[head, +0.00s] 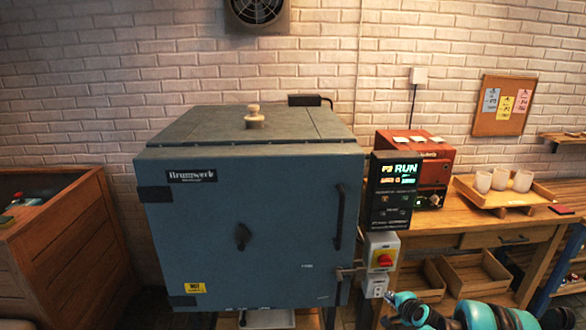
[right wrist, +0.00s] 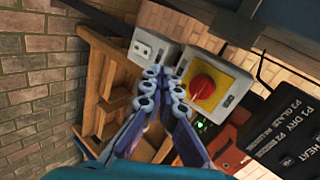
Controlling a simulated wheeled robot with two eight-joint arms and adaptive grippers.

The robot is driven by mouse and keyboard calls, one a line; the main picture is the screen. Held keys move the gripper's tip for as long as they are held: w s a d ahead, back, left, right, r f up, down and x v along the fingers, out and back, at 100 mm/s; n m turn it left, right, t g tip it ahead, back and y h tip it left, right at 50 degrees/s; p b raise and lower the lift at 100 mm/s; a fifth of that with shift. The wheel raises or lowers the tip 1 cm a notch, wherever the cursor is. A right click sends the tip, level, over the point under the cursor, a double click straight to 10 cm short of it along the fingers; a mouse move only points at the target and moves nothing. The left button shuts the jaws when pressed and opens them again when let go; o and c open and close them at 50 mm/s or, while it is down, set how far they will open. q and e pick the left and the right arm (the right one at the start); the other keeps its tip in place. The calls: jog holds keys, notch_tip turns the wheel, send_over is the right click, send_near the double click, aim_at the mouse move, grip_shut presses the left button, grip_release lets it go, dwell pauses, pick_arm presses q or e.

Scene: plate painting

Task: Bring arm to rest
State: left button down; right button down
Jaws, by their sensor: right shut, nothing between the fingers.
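My right gripper (head: 388,296) is at the lower right of the head view, its teal arm coming in from the right edge. In the right wrist view the right gripper (right wrist: 159,82) is shut with nothing between its fingertips. The fingertips appear in front of the grey switch box with a red knob (head: 383,256); that red knob (right wrist: 203,86) also shows in the right wrist view. I cannot tell whether they touch anything. My left gripper is not in view.
A blue kiln (head: 290,215) with its door closed fills the middle. Its control panel (head: 396,186) reads RUN. A wooden bench (head: 440,225) at right holds a red device (head: 437,165) and a tray (head: 540,190) with white cups (head: 500,178). A wooden cabinet (head: 60,250) stands at left.

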jog(key=s+a+r+n+g, duration=0.2)
jog(key=s+a+r+n, duration=0.7)
jog(key=s+a+r, duration=0.55)
jog(key=s+a+n+g, duration=0.1)
jog(key=s+a+n, duration=0.1)
jog(key=s, duration=0.8)
jog(key=s+a+n, duration=0.2)
jog(key=s+n, duration=0.3)
jog(key=s, duration=0.4)
jog(key=shift+s+g, duration=0.4)
